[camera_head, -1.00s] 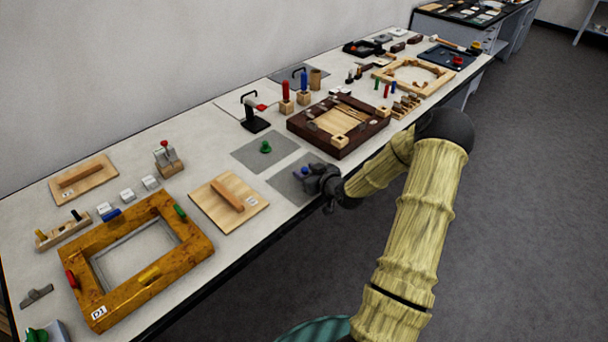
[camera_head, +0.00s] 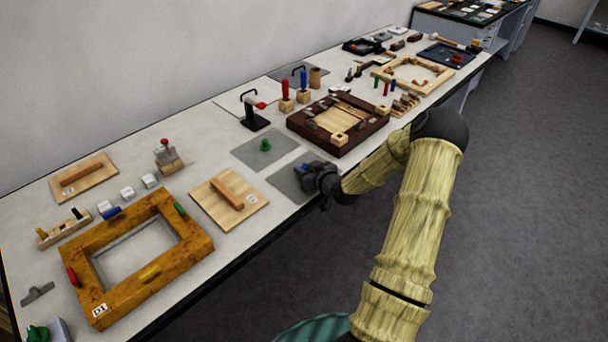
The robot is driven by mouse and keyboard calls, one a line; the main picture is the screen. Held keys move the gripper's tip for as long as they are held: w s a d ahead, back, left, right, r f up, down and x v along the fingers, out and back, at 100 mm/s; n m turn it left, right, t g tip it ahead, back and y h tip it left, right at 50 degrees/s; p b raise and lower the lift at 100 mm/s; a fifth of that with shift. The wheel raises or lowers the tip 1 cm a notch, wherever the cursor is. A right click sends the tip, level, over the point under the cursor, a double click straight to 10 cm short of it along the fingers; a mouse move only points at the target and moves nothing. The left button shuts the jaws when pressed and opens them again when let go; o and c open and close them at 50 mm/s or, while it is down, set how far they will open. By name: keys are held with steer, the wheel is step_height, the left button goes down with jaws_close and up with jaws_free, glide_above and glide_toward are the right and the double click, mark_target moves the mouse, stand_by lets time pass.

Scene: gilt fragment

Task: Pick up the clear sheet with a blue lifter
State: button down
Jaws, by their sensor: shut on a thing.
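The clear sheet (camera_head: 284,183) looks like a grey, see-through square near the table's front edge. Its blue lifter (camera_head: 302,168) is a small blue knob, partly covered by my gripper. My gripper (camera_head: 306,176) reaches in from the right, low over the sheet, and is shut on the blue lifter. The fingertips are small and dark, and their exact hold is hard to see. The sheet's right part is hidden behind the gripper. I cannot tell whether the sheet is clear of the table.
A similar sheet with a green knob (camera_head: 265,145) lies just behind. A dark wooden frame (camera_head: 368,138) stands to the right, close to my arm. A wooden board with a handle (camera_head: 250,208) and a yellow-brown frame (camera_head: 190,251) lie to the left. The table edge is close in front.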

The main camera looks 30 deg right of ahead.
mark_target(304, 167)
step_height(304, 167, up, 10)
stand_by(0.7)
